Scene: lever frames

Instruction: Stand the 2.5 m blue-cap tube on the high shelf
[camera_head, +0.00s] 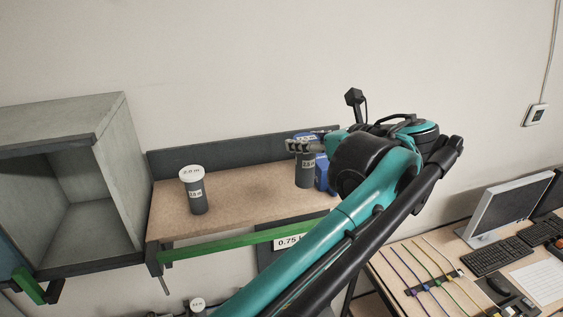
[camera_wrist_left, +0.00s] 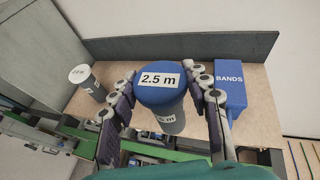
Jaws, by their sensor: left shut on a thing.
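The 2.5 m tube (camera_head: 305,172) is dark grey and upright over the right part of the wooden high shelf (camera_head: 245,189). Its blue cap, labelled 2.5 m (camera_wrist_left: 152,92), faces the left wrist camera. My left gripper (camera_head: 301,146) is shut on this tube, with a finger on each side just under the cap, as the left wrist view (camera_wrist_left: 165,100) also shows. I cannot tell whether the tube's base touches the shelf. My arm hides the shelf's right end. My right gripper is not in view.
A white-capped 2.0 m tube (camera_head: 197,192) stands on the shelf's left part. A blue BANDS box (camera_wrist_left: 230,85) stands close to the right of the held tube. A dark back panel (camera_head: 230,151) runs behind. A grey open cabinet (camera_head: 118,170) is at left, a desk with monitor (camera_head: 507,207) at right.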

